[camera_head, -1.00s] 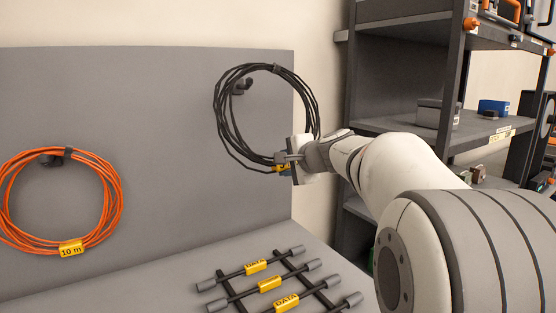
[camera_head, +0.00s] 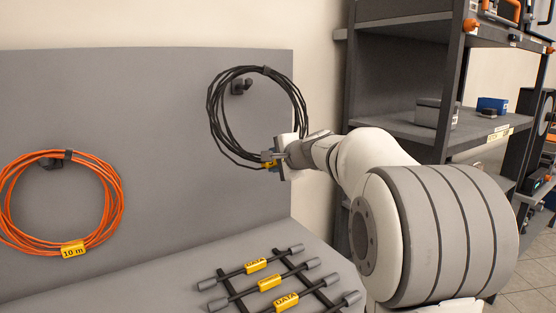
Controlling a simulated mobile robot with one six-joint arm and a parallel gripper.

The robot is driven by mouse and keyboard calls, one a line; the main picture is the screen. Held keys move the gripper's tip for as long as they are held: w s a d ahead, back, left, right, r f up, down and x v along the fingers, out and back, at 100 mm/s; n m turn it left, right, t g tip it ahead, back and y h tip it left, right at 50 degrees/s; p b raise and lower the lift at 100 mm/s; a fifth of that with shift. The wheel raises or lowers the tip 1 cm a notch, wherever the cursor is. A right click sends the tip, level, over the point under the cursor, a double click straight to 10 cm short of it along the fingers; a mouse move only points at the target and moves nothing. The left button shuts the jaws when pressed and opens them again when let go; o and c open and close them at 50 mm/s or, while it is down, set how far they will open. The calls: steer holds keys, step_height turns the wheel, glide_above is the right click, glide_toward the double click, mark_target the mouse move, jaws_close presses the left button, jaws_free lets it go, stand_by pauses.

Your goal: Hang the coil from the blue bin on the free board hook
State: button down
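A black cable coil (camera_head: 214,118) is in front of the right part of the grey board (camera_head: 150,100). My gripper (camera_head: 272,160) is shut on the coil's lower right edge, by its yellow label. A dark board hook (camera_head: 240,87) shows through the coil's opening, near its upper edge. I cannot tell whether the coil's ring is around the hook or only in front of it. An orange coil (camera_head: 122,200) with a "10 m" label hangs on another hook (camera_head: 50,162) at the left. The blue bin cannot be made out.
A rack (camera_head: 285,284) holding several grey bars with yellow DATA labels lies on the grey surface below the board. A dark shelf unit (camera_head: 400,125) stands at the right, with a grey box (camera_head: 436,113) and a blue box (camera_head: 492,105). The board between the coils is clear.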

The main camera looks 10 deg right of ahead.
steer(key=x, duration=0.7)
stand_by(0.8)
steer(key=shift+w+a+f, duration=0.1)
steer(key=shift+w+f, duration=0.1)
stand_by(0.5)
